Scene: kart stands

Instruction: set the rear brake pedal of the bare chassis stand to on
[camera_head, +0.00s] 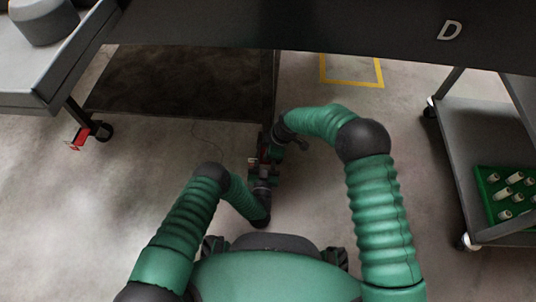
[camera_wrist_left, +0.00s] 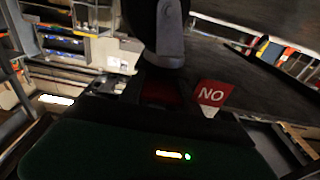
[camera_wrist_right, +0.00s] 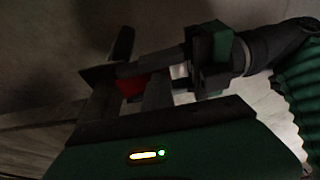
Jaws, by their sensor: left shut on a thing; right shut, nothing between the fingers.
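The dark stand with the letter D (camera_head: 449,30) spans the top of the head view, above its dark lower shelf (camera_head: 180,80). One leg (camera_head: 276,75) runs down to where my grippers meet, and its caster is mostly hidden there. In the left wrist view a caster wheel (camera_wrist_left: 150,15) is close ahead, with a red plate (camera_wrist_left: 212,93) reading NO beside my jaws. My left gripper (camera_head: 262,167) is shut, seemingly on the red pedal at this caster; the contact is dark. My right gripper (camera_head: 274,140) is shut and empty, beside the left one. It partly covers a red part (camera_wrist_right: 133,85).
Another caster (camera_head: 104,132) with a red pedal (camera_head: 77,139) stands at left. A grey trolley (camera_head: 470,150) with a green tray (camera_head: 490,183) stands at right. A yellow floor outline (camera_head: 352,83) lies beyond. Floor between my arms and the trolley is clear.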

